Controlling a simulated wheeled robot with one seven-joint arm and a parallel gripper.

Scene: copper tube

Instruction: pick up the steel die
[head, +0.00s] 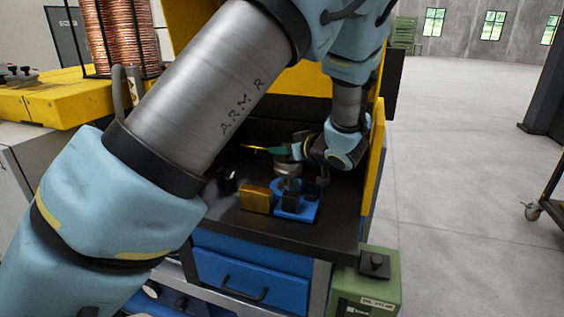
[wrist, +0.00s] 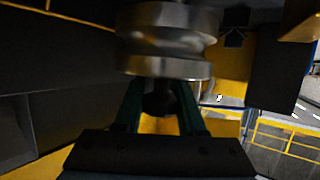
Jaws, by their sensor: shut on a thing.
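The steel die (wrist: 165,45) is a grooved round metal piece at the top middle of the wrist view. It also shows small in the head view (head: 288,170), just above a blue fixture (head: 309,211). My gripper (wrist: 158,95) has its two green fingers on either side of the dark stem (wrist: 160,102) at the die, and is shut on it. In the head view my gripper (head: 281,151) is at the die's upper end. I cannot tell whether the die touches the fixture.
A brass-coloured block (head: 257,198) stands left of the fixture on the black bench top (head: 262,225). A thin yellow rod (head: 254,148) is behind. A yellow machine side (head: 376,160) bounds the bench at right. Open floor (head: 460,170) lies beyond.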

